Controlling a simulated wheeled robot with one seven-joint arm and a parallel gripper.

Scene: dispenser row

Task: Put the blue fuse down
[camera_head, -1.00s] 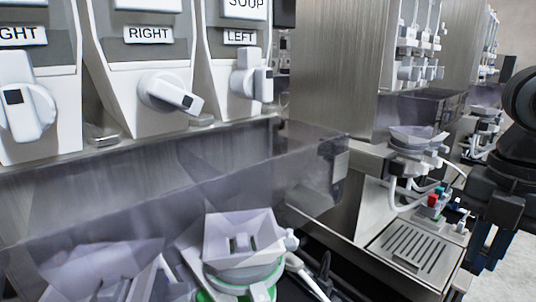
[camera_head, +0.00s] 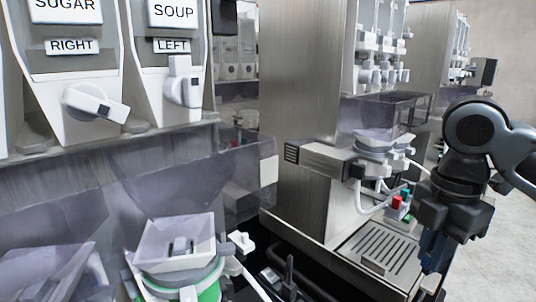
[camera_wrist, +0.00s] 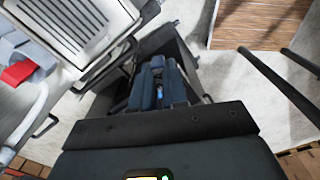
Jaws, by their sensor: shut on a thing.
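My gripper (camera_head: 433,255) hangs at the right of the head view, fingers down, in front of the machine with the slotted drip tray. In the wrist view my gripper (camera_wrist: 160,92) is shut, with its dark blue fingers close together. What shows of the blue fuse (camera_wrist: 157,62) is a small blue piece between the fingers; they hide most of it. In the head view I cannot tell the fuse from the fingers. The grip is above the floor, beside the drip tray.
The slotted drip tray (camera_head: 380,247) is left of my gripper. Small red and teal parts (camera_head: 397,201) stand behind it, near white hoses. Dispensers with knobs (camera_head: 95,103) and a clear guard (camera_head: 190,178) fill the left. Pale floor (camera_head: 500,235) is open at right.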

